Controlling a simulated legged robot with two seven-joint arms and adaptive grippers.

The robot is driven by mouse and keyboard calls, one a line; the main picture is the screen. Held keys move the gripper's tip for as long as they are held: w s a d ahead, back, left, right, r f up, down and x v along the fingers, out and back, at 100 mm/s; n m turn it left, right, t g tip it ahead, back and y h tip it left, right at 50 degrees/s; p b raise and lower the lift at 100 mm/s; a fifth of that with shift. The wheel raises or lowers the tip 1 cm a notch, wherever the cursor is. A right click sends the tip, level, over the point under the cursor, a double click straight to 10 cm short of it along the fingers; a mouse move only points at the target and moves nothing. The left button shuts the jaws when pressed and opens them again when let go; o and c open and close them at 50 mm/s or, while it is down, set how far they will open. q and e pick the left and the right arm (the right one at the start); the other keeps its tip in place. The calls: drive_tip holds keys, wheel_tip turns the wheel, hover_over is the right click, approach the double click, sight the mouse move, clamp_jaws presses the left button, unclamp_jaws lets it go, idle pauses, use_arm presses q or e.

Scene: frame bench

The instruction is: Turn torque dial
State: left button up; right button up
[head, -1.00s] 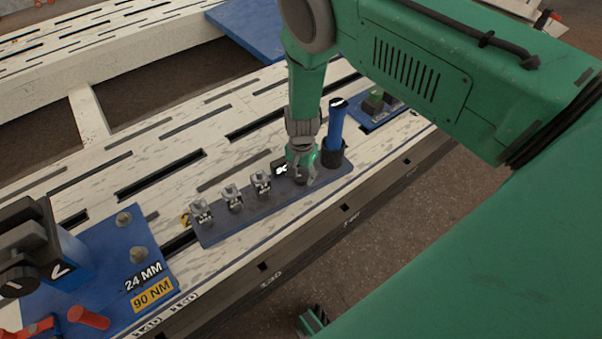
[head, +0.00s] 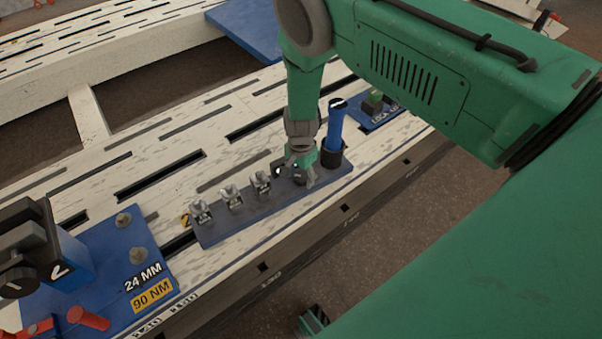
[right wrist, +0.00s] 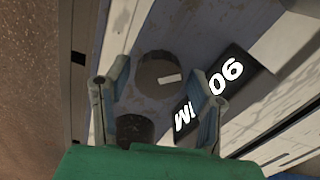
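The torque dial (right wrist: 158,76) is a dark round knob with a white mark, seen in the right wrist view on the blue-grey tool strip. Beside it is a black display (right wrist: 228,88) with white characters, upside down, that seem to read 90 NM; a finger covers part of them. My right gripper (right wrist: 160,88) is open, with one finger on each side of the knob; I cannot tell whether they touch it. In the head view the right gripper (head: 299,174) points down over the strip (head: 235,229) and mostly hides the dial. My left gripper is not in view.
A blue-handled tool (head: 336,127) stands in a dark holder just right of the gripper. Several metal sockets (head: 231,197) stand in a row to its left. A blue plate (head: 105,265) at lower left carries a label reading 24 MM and 90 NM.

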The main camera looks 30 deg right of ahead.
sight(301, 176)
drive_tip(key=shift+r, duration=0.1)
drive_tip(key=shift+r, duration=0.3)
wheel_tip(301, 176, up, 11)
idle(0.4)
idle(0.4)
drive_tip(key=s+d+f+n+h+p, duration=0.1)
drive_tip(key=s+f+n+p, duration=0.15)
drive_tip(key=s, duration=0.45)
drive_tip(key=s+d+f+n+h+p, duration=0.1)
drive_tip(key=s+n, duration=0.3)
drive_tip(key=s, duration=0.4)
drive_tip(key=s+a+r+n+y+p, duration=0.1)
drive_tip(key=s+a+r+n, duration=0.1)
drive_tip(key=s+n, duration=0.2)
drive_tip(key=s+a+r+n+y+p, duration=0.1)
drive_tip(key=s+n, duration=0.4)
drive_tip(key=s, duration=0.6)
drive_tip(key=shift+a+r+t+p, duration=0.3)
drive_tip(key=shift+a+r+p, duration=0.3)
drive_tip(key=shift+a, duration=0.65)
